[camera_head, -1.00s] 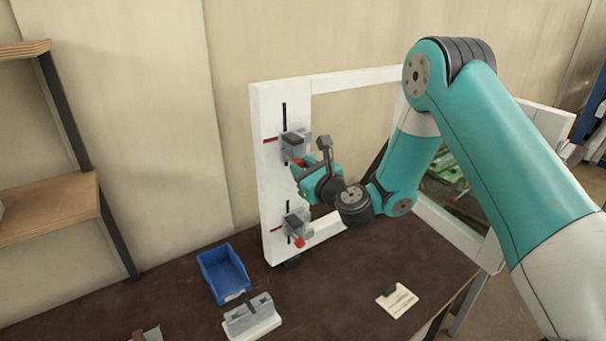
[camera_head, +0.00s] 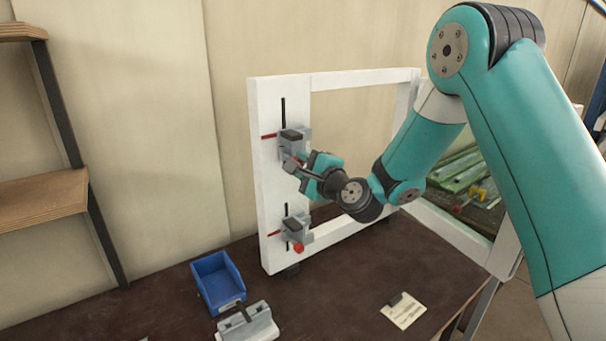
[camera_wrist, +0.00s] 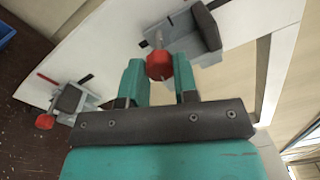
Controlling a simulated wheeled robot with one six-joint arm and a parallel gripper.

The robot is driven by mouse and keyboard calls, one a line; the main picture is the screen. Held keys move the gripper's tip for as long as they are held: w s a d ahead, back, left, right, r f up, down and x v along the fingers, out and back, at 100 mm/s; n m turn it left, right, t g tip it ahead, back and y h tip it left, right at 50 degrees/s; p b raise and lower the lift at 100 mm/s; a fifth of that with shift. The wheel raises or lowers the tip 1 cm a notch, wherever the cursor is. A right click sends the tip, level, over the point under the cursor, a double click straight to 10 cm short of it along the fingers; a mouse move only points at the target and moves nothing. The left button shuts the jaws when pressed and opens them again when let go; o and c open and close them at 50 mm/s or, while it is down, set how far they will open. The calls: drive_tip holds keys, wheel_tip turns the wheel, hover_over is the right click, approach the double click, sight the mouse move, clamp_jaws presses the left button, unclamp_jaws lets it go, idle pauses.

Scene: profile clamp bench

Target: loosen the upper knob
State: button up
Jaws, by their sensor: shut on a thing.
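The upper clamp (camera_head: 291,140) is a grey block on the white upright of the frame, with a black slot and a red line beside it. Its red knob (camera_wrist: 159,66) sits between my gripper's two teal fingers (camera_wrist: 160,82) in the wrist view, and my gripper is shut on it. In the head view my gripper (camera_head: 301,172) is at the upper clamp and hides most of that knob. The lower clamp (camera_head: 294,228) sits below on the same upright, with its red knob (camera_head: 299,248) free. The lower knob also shows in the wrist view (camera_wrist: 44,121).
A blue bin (camera_head: 218,281) and a grey-and-white clamp block (camera_head: 247,324) stand on the dark bench (camera_head: 335,295). A paper note (camera_head: 404,311) lies at the right. A wooden shelf (camera_head: 40,197) is at the left. The white frame (camera_head: 270,180) stands upright near the wall.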

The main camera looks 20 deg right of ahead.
drive_tip(key=shift+n+b, duration=2.5)
drive_tip(key=shift+n, duration=0.7)
drive_tip(key=shift+r, duration=0.1)
drive_tip(key=o, duration=0.9)
drive_tip(key=shift+o, duration=0.2)
drive_tip(key=b+v, duration=1)
drive_tip(key=v, duration=0.7)
drive_tip(key=shift+s+d+b, duration=0.2)
drive_tip(key=shift+d+b, duration=0.05)
drive_tip(key=shift+b, duration=0.15)
